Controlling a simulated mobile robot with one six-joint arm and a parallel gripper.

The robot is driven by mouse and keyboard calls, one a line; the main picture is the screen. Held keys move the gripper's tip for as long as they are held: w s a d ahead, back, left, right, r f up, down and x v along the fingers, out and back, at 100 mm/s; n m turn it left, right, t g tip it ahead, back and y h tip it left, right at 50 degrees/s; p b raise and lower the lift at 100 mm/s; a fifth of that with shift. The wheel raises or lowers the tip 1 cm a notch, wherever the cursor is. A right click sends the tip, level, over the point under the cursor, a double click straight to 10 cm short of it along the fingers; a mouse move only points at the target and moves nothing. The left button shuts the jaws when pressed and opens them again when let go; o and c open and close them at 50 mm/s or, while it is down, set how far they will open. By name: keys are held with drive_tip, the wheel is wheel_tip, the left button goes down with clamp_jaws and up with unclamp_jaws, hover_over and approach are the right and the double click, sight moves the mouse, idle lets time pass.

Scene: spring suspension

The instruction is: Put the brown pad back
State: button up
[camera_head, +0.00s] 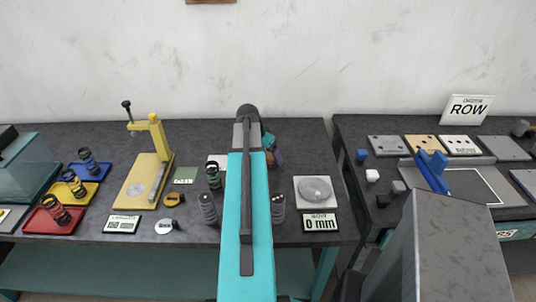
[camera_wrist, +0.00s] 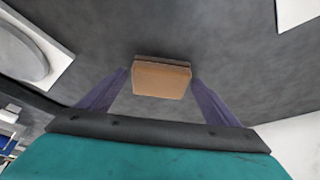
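The brown pad (camera_wrist: 161,80) is a small tan-brown block in the wrist view. It sits between the tips of my gripper's two purple fingers (camera_wrist: 160,77), and both tips meet its sides. My gripper is shut on it. In the head view my teal arm hides most of the gripper (camera_head: 273,157), which shows near the back middle of the dark table. A little brown shows beside the purple finger there. I cannot tell whether the pad touches the table.
A grey square plate with a round disc (camera_head: 315,190) lies right of my arm, behind a "0 mm" sign (camera_head: 320,223). Dark springs (camera_head: 208,207) stand close by my arm. A yellow press (camera_head: 150,165) and coloured trays (camera_head: 86,171) are left. Another table (camera_head: 350,133) holds a row of plates.

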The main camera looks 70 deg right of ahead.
drive_tip(key=shift+r, duration=0.25)
drive_tip(key=b+v, duration=0.3)
drive_tip(key=v, duration=0.8)
drive_tip(key=shift+r, duration=0.4)
drive_tip(key=shift+w+a, duration=0.15)
drive_tip(key=shift+a, duration=0.05)
idle(0.6)
